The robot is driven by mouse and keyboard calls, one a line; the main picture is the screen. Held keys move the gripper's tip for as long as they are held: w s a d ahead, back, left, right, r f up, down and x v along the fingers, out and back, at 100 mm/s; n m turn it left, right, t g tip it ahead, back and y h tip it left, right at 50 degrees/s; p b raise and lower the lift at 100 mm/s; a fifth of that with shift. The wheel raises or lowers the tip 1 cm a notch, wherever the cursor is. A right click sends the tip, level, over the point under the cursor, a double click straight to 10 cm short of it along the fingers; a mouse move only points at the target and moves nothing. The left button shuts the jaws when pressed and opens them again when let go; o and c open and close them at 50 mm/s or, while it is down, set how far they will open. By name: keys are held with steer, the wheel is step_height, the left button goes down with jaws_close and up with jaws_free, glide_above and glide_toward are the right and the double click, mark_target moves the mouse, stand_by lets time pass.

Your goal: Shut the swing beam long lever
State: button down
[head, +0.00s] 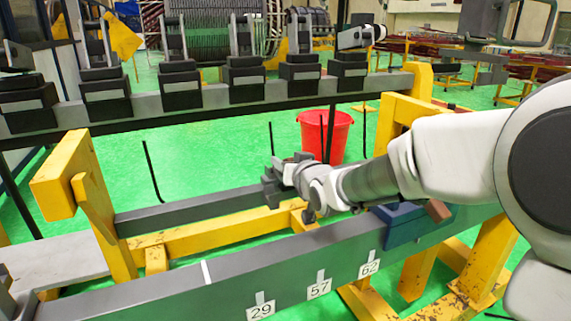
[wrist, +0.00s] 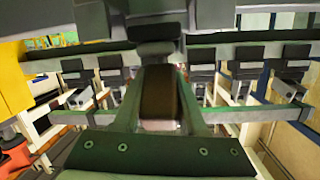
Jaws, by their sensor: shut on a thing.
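My gripper (head: 276,181) is at the end of my arm, which reaches in from the right, above the lower grey beams. It is shut on a dark part, which I take to be the long lever; my gripper hides most of it. A thin black rod (head: 271,138) shows just above my gripper. The swing beam (head: 215,104) runs across above, with a row of dark clamp blocks on it. In the wrist view my gripper (wrist: 157,55) shows close up, with a dark grey part at its tips.
A red bucket (head: 323,136) stands on the green floor behind my gripper. A yellow frame (head: 103,208) stands at the left. The front grey beam (head: 235,289) carries tags 29, 57 and 62. A blue block (head: 404,224) sits on it under my arm.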

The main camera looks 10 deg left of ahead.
steer(key=shift+c, duration=2.4)
jaws_free()
steer(key=shift+s+d+r, duration=0.15)
steer(key=shift+s, duration=0.1)
steer(key=p+v, duration=0.5)
steer(key=v, duration=1.1)
steer(key=shift+s+d, duration=0.25)
steer(key=shift+s, duration=0.1)
